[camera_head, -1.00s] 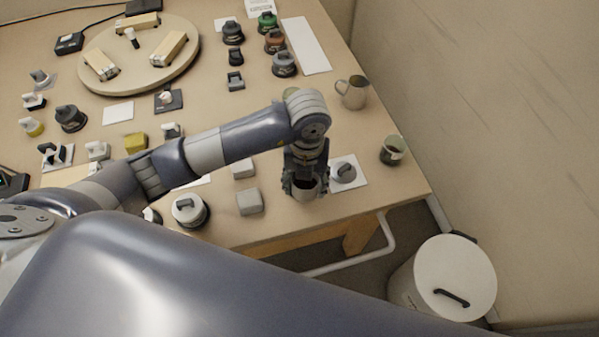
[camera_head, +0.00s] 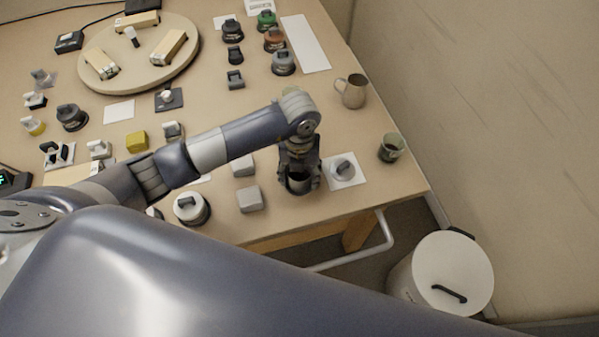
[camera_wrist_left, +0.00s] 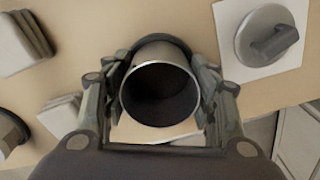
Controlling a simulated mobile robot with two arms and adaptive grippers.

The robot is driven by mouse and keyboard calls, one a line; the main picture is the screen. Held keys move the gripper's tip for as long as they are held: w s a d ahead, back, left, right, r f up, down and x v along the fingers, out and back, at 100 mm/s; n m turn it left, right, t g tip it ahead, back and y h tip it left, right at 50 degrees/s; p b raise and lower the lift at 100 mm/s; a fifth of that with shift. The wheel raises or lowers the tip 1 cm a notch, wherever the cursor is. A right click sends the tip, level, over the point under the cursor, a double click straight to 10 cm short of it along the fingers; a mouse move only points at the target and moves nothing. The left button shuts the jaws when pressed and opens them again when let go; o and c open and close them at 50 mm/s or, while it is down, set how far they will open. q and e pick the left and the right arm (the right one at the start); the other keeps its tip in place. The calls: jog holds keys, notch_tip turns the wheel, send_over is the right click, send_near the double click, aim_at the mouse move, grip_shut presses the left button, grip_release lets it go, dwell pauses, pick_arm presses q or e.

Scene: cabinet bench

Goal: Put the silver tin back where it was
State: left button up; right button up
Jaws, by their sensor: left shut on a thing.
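My left gripper (camera_head: 299,180) is shut around the silver tin (camera_head: 298,178) near the front right of the bench. In the left wrist view the tin (camera_wrist_left: 160,92) is an open, dark-inside cylinder between the fingers (camera_wrist_left: 160,105). Its mouth faces the camera, and it looks roughly upright. Whether its base touches the bench is hidden. A pale patch shows on the bench just below the tin in the wrist view. My right gripper is not in view.
A grey knobbed lid (camera_head: 343,170) lies on a white square (camera_head: 352,182) just right of the tin. Two light grey blocks (camera_head: 249,199) stand to its left. A white bin (camera_head: 442,275) stands beyond the bench edge.

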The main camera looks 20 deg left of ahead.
pick_arm(q)
jog(key=o, duration=1.2)
notch_tip(320, 180, up, 12)
jog(key=b, duration=0.1)
jog(key=shift+r, duration=0.15)
